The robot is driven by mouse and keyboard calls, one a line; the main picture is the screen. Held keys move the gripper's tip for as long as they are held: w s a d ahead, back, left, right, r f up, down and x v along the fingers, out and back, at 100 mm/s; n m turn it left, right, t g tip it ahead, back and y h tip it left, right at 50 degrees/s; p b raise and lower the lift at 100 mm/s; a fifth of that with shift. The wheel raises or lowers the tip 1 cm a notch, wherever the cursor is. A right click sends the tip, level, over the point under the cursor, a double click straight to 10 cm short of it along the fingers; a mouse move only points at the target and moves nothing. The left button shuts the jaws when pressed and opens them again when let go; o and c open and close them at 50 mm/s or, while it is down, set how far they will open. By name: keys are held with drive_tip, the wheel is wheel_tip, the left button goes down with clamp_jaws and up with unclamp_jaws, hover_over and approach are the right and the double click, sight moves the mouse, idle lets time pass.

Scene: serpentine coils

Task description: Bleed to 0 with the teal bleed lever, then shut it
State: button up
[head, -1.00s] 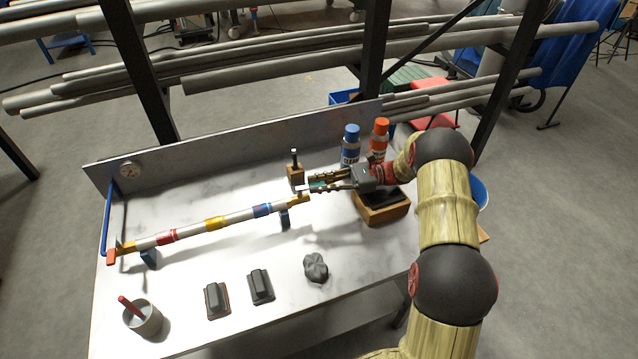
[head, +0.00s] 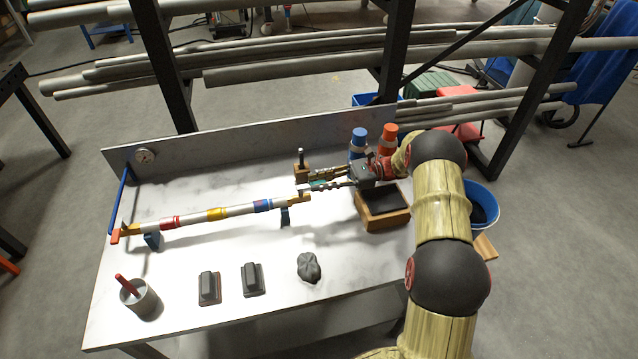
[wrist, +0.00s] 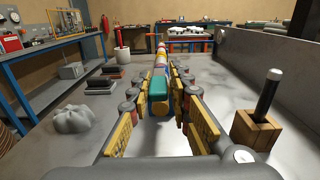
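The teal bleed lever (wrist: 159,88) lies between my gripper's two fingers in the wrist view, near the close end of the pipe. It shows as a small teal patch in the head view (head: 319,184). My gripper (head: 318,184) reaches left to the pipe's right end. Its fingers (wrist: 161,85) stand apart on either side of the lever; I cannot tell whether they touch it. The banded pipe (head: 190,219) lies on blue supports on the bench. The round gauge (head: 145,156) is on the back panel at left; its reading is too small to tell.
A wooden block with a black-handled post (head: 301,170) stands just behind my gripper. A wooden tray (head: 383,222) lies below it; blue (head: 357,143) and orange (head: 388,139) bottles stand behind. Two dark blocks, a grey lump (head: 309,268) and a cup (head: 139,299) line the front.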

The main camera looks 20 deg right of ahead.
drive_tip(key=o, duration=0.3)
drive_tip(key=shift+o, duration=0.2)
drive_tip(key=d, duration=1.2)
drive_tip(key=shift+s, duration=0.45)
